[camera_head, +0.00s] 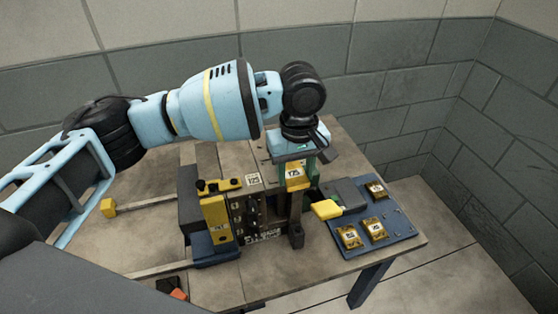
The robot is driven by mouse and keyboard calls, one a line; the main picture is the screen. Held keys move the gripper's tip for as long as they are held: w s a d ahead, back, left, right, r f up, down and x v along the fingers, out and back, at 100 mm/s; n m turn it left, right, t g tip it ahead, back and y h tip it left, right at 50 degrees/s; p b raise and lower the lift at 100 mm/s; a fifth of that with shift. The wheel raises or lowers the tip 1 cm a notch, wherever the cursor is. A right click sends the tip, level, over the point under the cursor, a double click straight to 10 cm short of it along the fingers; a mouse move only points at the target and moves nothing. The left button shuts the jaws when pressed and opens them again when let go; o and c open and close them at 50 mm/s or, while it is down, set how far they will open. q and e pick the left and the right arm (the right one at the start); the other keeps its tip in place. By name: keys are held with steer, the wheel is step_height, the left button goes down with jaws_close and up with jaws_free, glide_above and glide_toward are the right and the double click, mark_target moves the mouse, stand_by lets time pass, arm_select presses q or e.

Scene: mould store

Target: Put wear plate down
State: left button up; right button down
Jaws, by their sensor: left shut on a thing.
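My left gripper (295,168) reaches in over the table from the left and points down. It is shut on the wear plate (297,181), a small yellow-orange piece with a white label. The plate is above the middle of the table, beside the mould block (247,215). I cannot tell whether it touches anything below. Three similar gold plates with labels lie on a blue mat (393,234) at the right: one at the back (377,190) and two nearer the front (349,237). My right gripper is not in view.
A grey block (345,193) with a yellow end (326,209) lies at the mat's left edge, close to the gripper. A yellow bracket (216,220) stands left of the mould block. A dark upright post (296,230) stands below the gripper. Grey block walls are behind the table.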

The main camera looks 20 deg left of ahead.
arm_select(q)
steer(key=w+a, duration=0.5)
steer(key=shift+w+f+b, duration=0.15)
steer(key=shift+f+b, duration=0.1)
steer(key=shift+b, duration=0.15)
steer(key=f, duration=0.3)
steer(key=shift+w+a, duration=0.3)
steer(key=shift+f, duration=0.3)
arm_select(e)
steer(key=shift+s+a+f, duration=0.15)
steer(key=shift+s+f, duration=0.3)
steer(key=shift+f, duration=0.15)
arm_select(q)
steer(key=shift+f, duration=0.15)
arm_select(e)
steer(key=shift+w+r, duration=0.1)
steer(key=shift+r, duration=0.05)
arm_select(q)
steer(key=o, duration=1.4)
steer(key=shift+f, duration=0.1)
steer(key=shift+o, duration=0.2)
